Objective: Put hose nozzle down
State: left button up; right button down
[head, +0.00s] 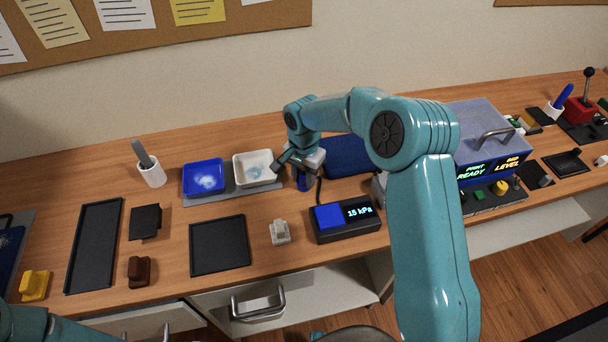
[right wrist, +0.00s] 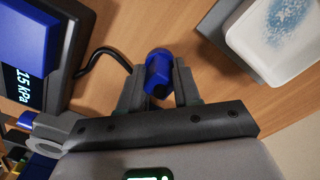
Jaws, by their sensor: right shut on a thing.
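The hose nozzle (head: 303,182) is a small blue piece just below my right gripper (head: 298,166) in the head view. In the right wrist view the blue nozzle (right wrist: 157,72) sits between the two dark fingers of my right gripper (right wrist: 158,88), which is shut on it. A dark hose (head: 319,190) runs beside it to a black pump box (head: 347,222) with a blue block on top and a display reading 15 kPa. I cannot tell whether the nozzle touches the table. My left gripper is outside the view; only part of my left arm shows at bottom left.
A white dish (head: 240,182) and a blue dish (head: 203,191), with powdery patches, stand on a grey mat left of the gripper. A dark blue pad (head: 350,170) lies behind the pump. A black tray (head: 219,272) and a small light grey block (head: 280,232) are nearer the front.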

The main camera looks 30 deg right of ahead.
aim_at(304, 174)
jog(key=shift+f, duration=0.25)
jog(key=c, duration=0.8)
grip_release()
jog(key=shift+r, duration=0.15)
jog(key=shift+r, duration=0.15)
notch_tip(304, 174, up, 13)
jog(key=shift+f, duration=0.2)
